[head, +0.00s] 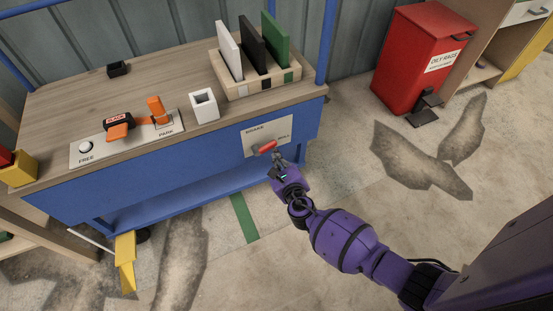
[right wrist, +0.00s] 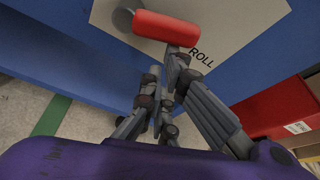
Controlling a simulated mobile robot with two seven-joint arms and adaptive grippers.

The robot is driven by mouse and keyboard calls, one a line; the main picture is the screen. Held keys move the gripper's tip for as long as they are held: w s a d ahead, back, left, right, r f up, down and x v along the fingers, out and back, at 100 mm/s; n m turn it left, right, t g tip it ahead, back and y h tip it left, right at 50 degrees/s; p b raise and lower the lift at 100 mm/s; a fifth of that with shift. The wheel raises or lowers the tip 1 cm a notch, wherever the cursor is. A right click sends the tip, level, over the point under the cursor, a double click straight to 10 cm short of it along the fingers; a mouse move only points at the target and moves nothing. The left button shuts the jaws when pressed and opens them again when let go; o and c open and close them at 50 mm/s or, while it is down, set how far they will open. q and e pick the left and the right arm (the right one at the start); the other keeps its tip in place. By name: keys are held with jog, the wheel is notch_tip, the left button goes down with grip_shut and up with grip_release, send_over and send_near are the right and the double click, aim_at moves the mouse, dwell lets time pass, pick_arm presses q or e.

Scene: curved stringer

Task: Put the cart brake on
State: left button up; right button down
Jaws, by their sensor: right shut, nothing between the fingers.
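The blue cart (head: 130,170) has a pale placard (head: 256,134) on its side near the right end. A lever with a red grip (head: 265,147) is mounted on the placard; the grip also shows in the right wrist view (right wrist: 165,27). The grip points right from a grey round part (right wrist: 122,18), its right end close to the printed word ROLL. The placard's other lettering is too small to read surely. My right gripper (head: 277,157) is shut and empty, its fingertips just below and in front of the grip; contact is unclear. My left gripper is out of view.
The cart top holds a panel (head: 90,150) marked FREE and PARK with an orange lever (head: 156,109), a white square cup (head: 204,105) and a rack (head: 230,88) of upright boards. A red oily-rags bin (head: 415,60) stands right. Floor beside the cart's right end is open.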

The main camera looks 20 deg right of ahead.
aim_at(276, 144)
notch_tip(276, 144, up, 5)
jog(key=n+h+p, duration=0.1)
jog(key=n+p, duration=0.1)
jog(key=n, duration=0.1)
jog(key=n+t+h+p, duration=0.1)
jog(key=n+h+p, duration=0.1)
jog(key=n+p, duration=0.1)
jog(key=shift+d+f, duration=0.1)
jog(key=shift+f, duration=0.05)
jog(key=shift+r+n+t+p, duration=0.3)
jog(key=shift+r+n+t, duration=0.1)
jog(key=shift+n, duration=0.5)
pick_arm(q)
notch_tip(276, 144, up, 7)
jog(key=p, duration=0.1)
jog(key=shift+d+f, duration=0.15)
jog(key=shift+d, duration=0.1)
pick_arm(e)
jog(key=shift+a+r+n+t+h, duration=0.45)
jog(key=shift+a+r+n, duration=0.25)
jog(key=shift+n, duration=0.5)
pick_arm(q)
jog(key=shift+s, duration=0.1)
pick_arm(e)
jog(key=shift+a+r, duration=0.1)
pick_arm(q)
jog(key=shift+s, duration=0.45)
